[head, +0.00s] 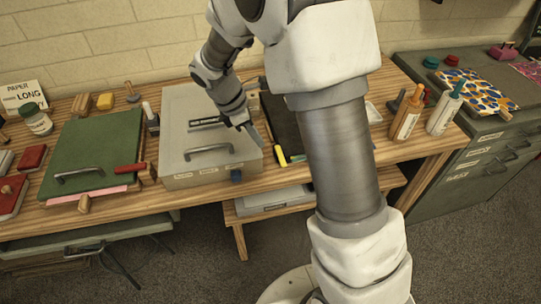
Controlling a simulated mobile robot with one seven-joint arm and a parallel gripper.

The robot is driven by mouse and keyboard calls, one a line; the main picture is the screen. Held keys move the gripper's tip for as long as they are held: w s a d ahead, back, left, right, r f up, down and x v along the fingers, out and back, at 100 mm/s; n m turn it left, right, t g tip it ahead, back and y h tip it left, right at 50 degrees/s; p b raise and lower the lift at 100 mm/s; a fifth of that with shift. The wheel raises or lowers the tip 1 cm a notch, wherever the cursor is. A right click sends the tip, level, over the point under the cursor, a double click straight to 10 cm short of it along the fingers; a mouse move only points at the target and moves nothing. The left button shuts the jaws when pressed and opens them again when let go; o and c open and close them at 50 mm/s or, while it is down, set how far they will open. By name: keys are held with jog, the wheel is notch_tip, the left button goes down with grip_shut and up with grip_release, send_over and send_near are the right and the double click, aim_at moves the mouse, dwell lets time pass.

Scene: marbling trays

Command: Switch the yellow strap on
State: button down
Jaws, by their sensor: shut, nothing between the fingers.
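A small yellow piece (281,157), which may be the yellow strap, sits at the front left corner of a dark flat tray (284,125) on the wooden bench. It is too small here to tell whether it is on or off. My gripper (260,141) is shut and empty. It points down over the right side of a grey lidded box, close behind and left of the yellow piece, apparently apart from it. My own arm hides the right part of the dark tray.
The grey box (180,135) with a handle stands left of the tray. A green board (93,150) with a handle lies further left. Upright bottles (407,113) stand on the bench's right. A grey drawer cabinet (470,170) stands at the right.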

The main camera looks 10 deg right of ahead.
aim_at(282, 163)
jog(key=x, duration=1)
jog(key=shift+b, duration=0.3)
jog(key=shift+s+d+n+t, duration=0.25)
jog(key=shift+d+n, duration=0.2)
jog(key=shift+n, duration=0.35)
jog(key=shift+s+d+n+t, duration=0.2)
jog(key=shift+d+n+t, duration=0.35)
jog(key=shift+n, duration=0.55)
jog(key=d+n, duration=0.1)
jog(key=d+n+t, duration=0.1)
jog(key=n, duration=0.1)
jog(key=shift+d+n+y, duration=0.1)
jog(key=shift+n+y, duration=0.2)
jog(key=shift+y, duration=0.1)
jog(key=n, duration=0.1)
jog(key=d+n, duration=0.1)
jog(key=d+n+t+y, duration=0.1)
jog(key=shift+w+r, duration=0.1)
jog(key=shift+w, duration=0.15)
jog(key=shift+w+d+p, duration=0.4)
jog(key=shift+d+p, duration=0.1)
jog(key=shift+p, duration=0.05)
jog(key=shift+w+d, duration=0.1)
